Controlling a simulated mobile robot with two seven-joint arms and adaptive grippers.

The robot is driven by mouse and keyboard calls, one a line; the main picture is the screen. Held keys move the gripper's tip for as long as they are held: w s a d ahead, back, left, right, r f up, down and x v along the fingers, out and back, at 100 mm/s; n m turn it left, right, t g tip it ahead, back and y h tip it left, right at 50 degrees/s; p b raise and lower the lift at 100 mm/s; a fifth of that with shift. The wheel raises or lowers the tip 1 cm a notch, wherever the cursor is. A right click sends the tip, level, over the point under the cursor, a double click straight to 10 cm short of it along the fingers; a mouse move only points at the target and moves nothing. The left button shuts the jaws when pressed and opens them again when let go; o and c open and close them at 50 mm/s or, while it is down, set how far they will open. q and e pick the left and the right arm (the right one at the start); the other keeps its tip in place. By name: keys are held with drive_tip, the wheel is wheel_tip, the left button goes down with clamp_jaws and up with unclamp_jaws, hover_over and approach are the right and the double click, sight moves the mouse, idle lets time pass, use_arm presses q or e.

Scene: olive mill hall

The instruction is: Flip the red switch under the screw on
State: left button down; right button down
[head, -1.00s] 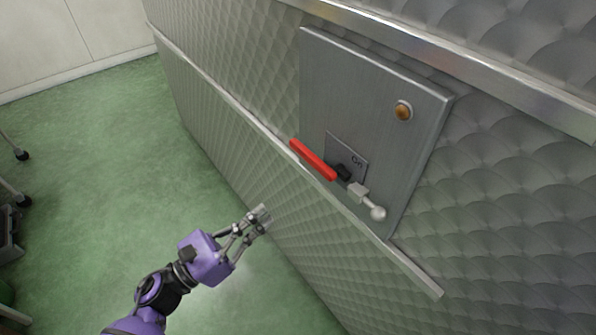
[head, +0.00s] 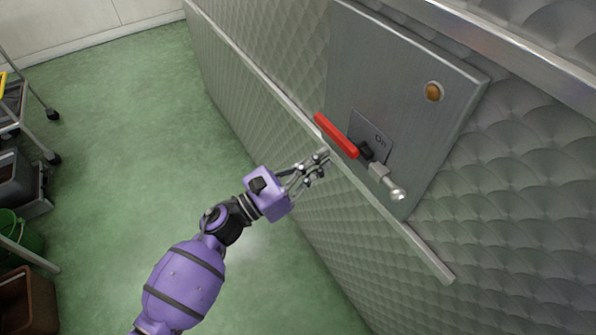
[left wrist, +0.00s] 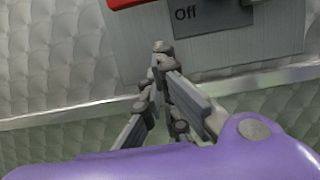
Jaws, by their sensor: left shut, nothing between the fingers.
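The red switch (head: 337,136) is a long bar handle on a grey metal panel (head: 360,60), slanting up-left from a black pivot (head: 366,151). A silver rod with a ball end (head: 391,187) extends from the pivot's other side. A plate behind reads "On" (head: 381,139) in the head view; "Off" (left wrist: 186,13) shows in the left wrist view. A round amber-brown piece, possibly the screw, (head: 433,92) sits higher on the panel. My left gripper (head: 323,160) is shut and empty, just below the red bar, apparently apart from it. The bar's edge (left wrist: 122,3) tops the wrist view.
A metal ledge (head: 430,263) runs along the patterned wall just below the panel. A wheeled cart (head: 35,130), a green bucket (head: 22,232) and a brown bin (head: 27,298) stand at the far left.

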sight(342, 135)
use_arm(q)
drive_tip(key=r, duration=0.1)
drive_tip(key=r+p, duration=0.1)
drive_tip(key=r, duration=0.1)
drive_tip(key=shift+s+a+r, duration=0.1)
drive_tip(key=shift+a+r, duration=0.1)
drive_tip(key=shift+r, duration=0.05)
use_arm(e)
drive_tip(key=shift+s+r, duration=0.3)
drive_tip(key=shift+r, duration=0.2)
drive_tip(key=shift+s+f, duration=0.1)
drive_tip(key=shift+f, duration=0.05)
